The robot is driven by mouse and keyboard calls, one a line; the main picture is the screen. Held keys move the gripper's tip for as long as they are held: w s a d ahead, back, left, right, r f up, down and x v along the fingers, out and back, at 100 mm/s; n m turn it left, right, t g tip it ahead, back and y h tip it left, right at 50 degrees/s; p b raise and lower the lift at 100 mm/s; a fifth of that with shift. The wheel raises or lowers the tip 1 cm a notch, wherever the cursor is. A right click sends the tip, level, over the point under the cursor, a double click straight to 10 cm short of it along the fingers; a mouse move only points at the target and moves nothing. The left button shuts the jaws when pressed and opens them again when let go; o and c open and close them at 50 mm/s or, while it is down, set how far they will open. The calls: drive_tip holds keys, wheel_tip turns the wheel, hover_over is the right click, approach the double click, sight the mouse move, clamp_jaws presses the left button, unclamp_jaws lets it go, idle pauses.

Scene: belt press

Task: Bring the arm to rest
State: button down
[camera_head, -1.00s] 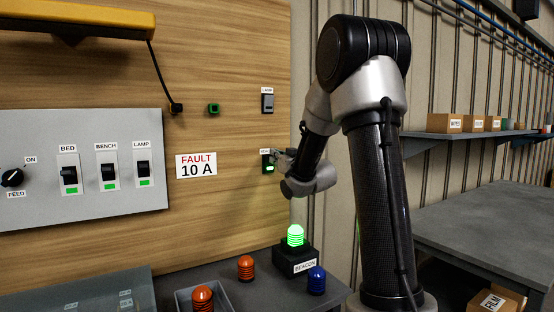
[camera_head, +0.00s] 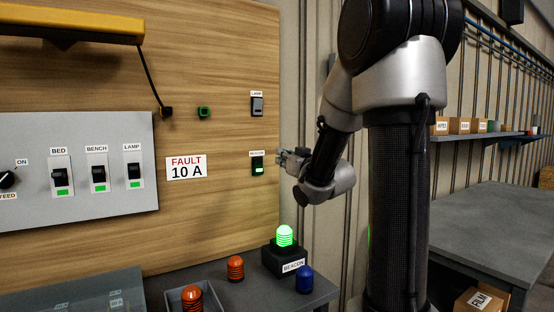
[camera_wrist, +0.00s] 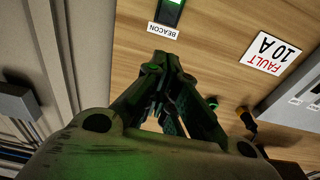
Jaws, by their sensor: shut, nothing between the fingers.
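My gripper (camera_head: 281,156) is shut and empty. In the head view it is just right of the beacon switch (camera_head: 257,167), apart from it, near the right edge of the wooden board (camera_head: 215,80). The beacon switch has a lit green strip. In the wrist view my gripper (camera_wrist: 168,62) points at the board, below the BEACON label (camera_wrist: 164,30) as pictured; the switch (camera_wrist: 170,8) is cut off at the top edge. My forearm and wrist are bent beside the board.
A green-lit beacon (camera_head: 285,238) stands on the bench below my wrist, with orange lamps (camera_head: 236,268) and a blue lamp (camera_head: 305,279) near it. A grey panel with switches (camera_head: 75,170) is at left. A grey table (camera_head: 480,220) stands at right under a shelf (camera_head: 500,135).

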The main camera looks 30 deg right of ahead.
drive_tip(key=shift+s, duration=0.15)
idle(0.4)
drive_tip(key=s+d+f+m+g+h, duration=0.1)
drive_tip(key=s+d+f+g+h, duration=0.1)
drive_tip(key=s+f+g, duration=0.45)
drive_tip(key=s+d+f+m+g+h, duration=0.1)
drive_tip(key=d+f+g, duration=0.2)
drive_tip(key=f, duration=0.6)
drive_tip(key=s+a+f+g, duration=0.3)
drive_tip(key=s+g, duration=0.1)
drive_tip(key=s, duration=0.6)
drive_tip(key=s+a+r+y, duration=0.1)
drive_tip(key=s+a+r, duration=0.1)
drive_tip(key=s+a, duration=0.3)
drive_tip(key=s+a+r+n+g+y, duration=0.1)
drive_tip(key=s+a+r, duration=0.2)
drive_tip(key=s, duration=0.7)
drive_tip(key=a, duration=0.2)
drive_tip(key=shift+a+n, duration=0.3)
drive_tip(key=shift+a, duration=0.05)
